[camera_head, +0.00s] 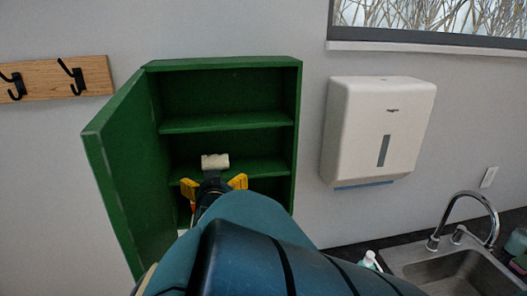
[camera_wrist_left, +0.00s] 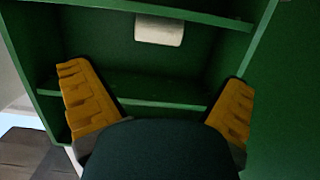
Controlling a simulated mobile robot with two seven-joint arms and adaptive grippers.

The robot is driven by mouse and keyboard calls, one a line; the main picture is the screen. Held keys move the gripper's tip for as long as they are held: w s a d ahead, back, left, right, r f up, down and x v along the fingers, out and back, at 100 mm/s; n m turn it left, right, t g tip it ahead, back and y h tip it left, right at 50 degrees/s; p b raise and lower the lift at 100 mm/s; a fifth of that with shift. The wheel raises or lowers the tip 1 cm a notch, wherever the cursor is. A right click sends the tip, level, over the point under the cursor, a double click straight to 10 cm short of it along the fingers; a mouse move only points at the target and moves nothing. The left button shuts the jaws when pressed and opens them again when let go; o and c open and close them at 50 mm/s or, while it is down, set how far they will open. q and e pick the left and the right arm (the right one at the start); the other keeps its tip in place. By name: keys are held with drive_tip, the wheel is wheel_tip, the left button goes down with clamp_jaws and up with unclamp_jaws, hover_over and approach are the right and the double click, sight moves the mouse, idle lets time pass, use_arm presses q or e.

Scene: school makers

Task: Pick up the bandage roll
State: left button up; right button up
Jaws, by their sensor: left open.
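The bandage roll (camera_head: 215,161) is a small off-white cylinder lying on its side in the open green cabinet (camera_head: 224,63), at the lower visible shelf (camera_head: 258,169). It also shows near the top of the left wrist view (camera_wrist_left: 159,30). My left gripper (camera_head: 212,183) has two yellow fingers spread wide apart, with nothing between them. In the head view it is just in front of and below the roll. In the left wrist view the roll is beyond the fingertips (camera_wrist_left: 155,76), centred between them and apart from both. My right gripper is not in view.
The green cabinet door (camera_head: 124,165) stands open on the left. Cabinet side walls and the shelf above (camera_head: 225,123) bound the space around the roll. A white towel dispenser (camera_head: 376,130) hangs to the right, above a sink (camera_head: 455,273) with a curved faucet (camera_head: 470,200).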

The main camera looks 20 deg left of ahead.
sight(215, 161)
use_arm(q)
drive_tip(key=x, duration=0.4)
drive_tip(key=r+b+x, duration=0.1)
drive_tip(key=x, duration=0.2)
drive_tip(key=shift+a, duration=0.2)
drive_tip(key=shift+x, duration=3.3)
drive_tip(key=shift+d, duration=0.1)
drive_tip(key=shift+w, duration=0.1)
drive_tip(key=c, duration=0.7)
drive_tip(key=shift+c, duration=0.2)
